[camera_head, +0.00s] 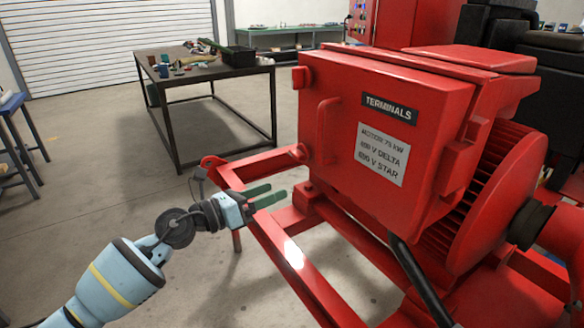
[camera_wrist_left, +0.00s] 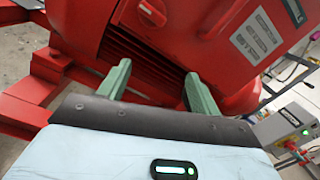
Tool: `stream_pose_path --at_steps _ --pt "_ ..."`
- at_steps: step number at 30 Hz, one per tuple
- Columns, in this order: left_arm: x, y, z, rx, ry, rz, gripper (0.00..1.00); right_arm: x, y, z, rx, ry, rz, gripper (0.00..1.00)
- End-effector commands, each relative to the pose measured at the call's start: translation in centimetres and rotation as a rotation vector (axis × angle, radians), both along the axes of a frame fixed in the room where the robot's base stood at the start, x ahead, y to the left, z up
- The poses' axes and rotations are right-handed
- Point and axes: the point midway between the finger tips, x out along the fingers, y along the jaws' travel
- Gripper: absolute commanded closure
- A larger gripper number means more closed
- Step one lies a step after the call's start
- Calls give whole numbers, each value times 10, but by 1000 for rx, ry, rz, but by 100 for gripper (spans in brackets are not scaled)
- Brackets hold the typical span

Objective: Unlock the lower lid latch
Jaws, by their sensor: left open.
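The red terminal box (camera_head: 400,125) has a lid with a "TERMINALS" plate and a rating label. The lower lid latch (camera_head: 299,153) is a small red knob at the lid's lower left edge. In the left wrist view a round red latch knob (camera_wrist_left: 152,13) shows near the top edge and looks like this one. A similar upper latch (camera_head: 301,77) sits above it, and a red lid handle (camera_head: 325,130) stands to the right. My left gripper (camera_head: 274,194) is open and empty, below and left of the lower latch, apart from it.
The red skid frame (camera_head: 272,232) runs below my left gripper. The finned motor (camera_head: 490,190) is right of the box. A dark table (camera_head: 205,72) with loose items stands behind. A control box (camera_wrist_left: 288,122) is at right in the wrist view.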

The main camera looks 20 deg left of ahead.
Motion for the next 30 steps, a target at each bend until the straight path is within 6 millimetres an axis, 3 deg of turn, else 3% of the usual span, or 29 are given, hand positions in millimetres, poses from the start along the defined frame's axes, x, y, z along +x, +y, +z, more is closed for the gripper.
stream_pose_path --at_steps 6,14,20,30 --pt "26 21 35 276 -160 24 36 -1 1 -12 2 3 0 64" --pt "31 26 45 341 -196 34 36 -2 1 -13 2 7 1 64" --pt "40 19 46 336 -195 34 36 -1 1 -13 1 7 4 64" --pt "79 -11 46 333 -194 34 36 -2 0 -13 0 8 5 64"
